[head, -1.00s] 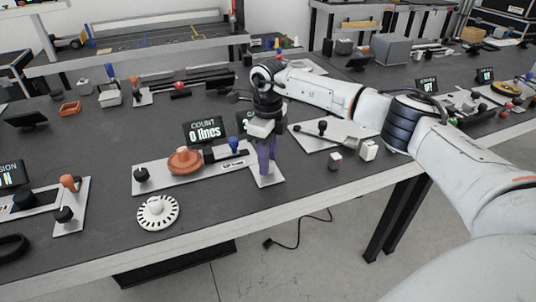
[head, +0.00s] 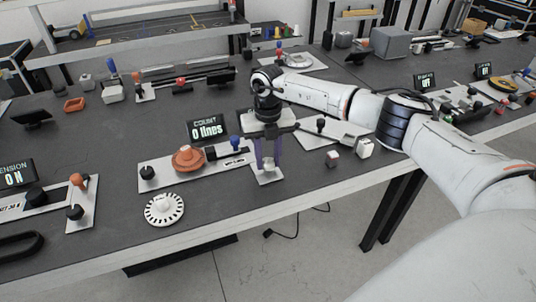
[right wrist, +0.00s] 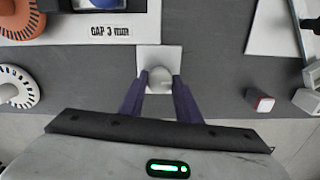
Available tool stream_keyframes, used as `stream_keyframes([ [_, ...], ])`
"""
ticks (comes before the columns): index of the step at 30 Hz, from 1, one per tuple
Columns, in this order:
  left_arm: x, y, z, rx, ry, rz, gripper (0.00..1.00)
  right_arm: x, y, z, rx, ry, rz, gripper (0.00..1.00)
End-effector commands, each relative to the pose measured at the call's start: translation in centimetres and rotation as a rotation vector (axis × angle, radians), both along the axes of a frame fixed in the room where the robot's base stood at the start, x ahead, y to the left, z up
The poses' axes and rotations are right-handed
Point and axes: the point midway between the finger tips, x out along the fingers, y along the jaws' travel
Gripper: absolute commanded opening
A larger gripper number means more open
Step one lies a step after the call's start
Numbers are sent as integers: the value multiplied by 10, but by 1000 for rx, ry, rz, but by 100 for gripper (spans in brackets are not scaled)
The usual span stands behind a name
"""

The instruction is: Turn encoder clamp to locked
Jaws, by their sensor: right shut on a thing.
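The encoder fixture is a long pale plate (head: 205,178) with an orange disc (head: 188,159), a black knob (head: 147,172) and a blue-topped lever (head: 235,142). The knob's lock marking cannot be read. My left gripper is out of view.
A white slotted disc (head: 164,209) lies loose in front of the fixture. A display (head: 207,130) behind it reads "COUNT 0 lines". Two small cubes (head: 332,158) (head: 365,148) stand to the right. The table's front edge is close to the small plate.

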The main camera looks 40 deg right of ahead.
Motion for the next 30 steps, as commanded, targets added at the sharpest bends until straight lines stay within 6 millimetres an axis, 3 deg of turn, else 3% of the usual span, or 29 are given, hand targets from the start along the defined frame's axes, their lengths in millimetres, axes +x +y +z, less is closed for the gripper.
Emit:
stream_keyframes([
  [9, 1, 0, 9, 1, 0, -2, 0, 2, 0, 3, 0, -8, -127, 8],
  [26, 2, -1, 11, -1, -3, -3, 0, 3, -1, 3, 1, -9, -156, 8],
  [27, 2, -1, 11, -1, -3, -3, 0, 3, -1, 3, 0, -8, -156, 35],
  [30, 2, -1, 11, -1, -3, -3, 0, 2, -1, 2, 0, -8, -155, 49],
])
